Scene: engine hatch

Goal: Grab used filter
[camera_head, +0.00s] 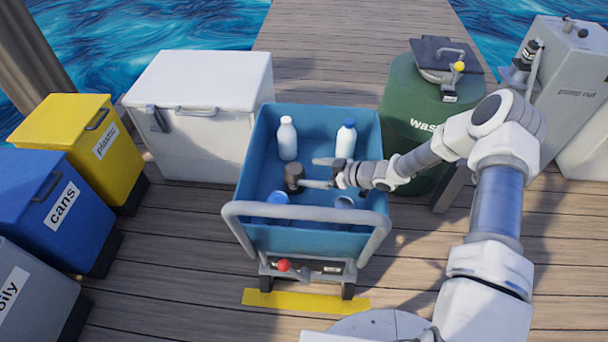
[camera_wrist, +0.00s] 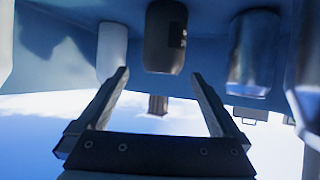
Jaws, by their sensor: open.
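The dark grey cylinder that looks like the used filter (camera_head: 294,176) stands in the blue cart, left of my gripper (camera_head: 319,173). In the wrist view the dark cylinder (camera_wrist: 165,40) is just beyond and between the fingertips of my gripper (camera_wrist: 160,76). The fingers are apart with nothing between them. The cylinder appears ungrasped; whether a fingertip touches it I cannot tell.
The blue cart (camera_head: 256,150) also holds a white bottle (camera_head: 287,139), a blue-capped bottle (camera_head: 346,140), a blue item (camera_head: 278,198) and a can (camera_head: 344,203). Its grey handle (camera_head: 308,213) runs along the near side. A green waste drum (camera_head: 405,95) stands right, labelled bins left.

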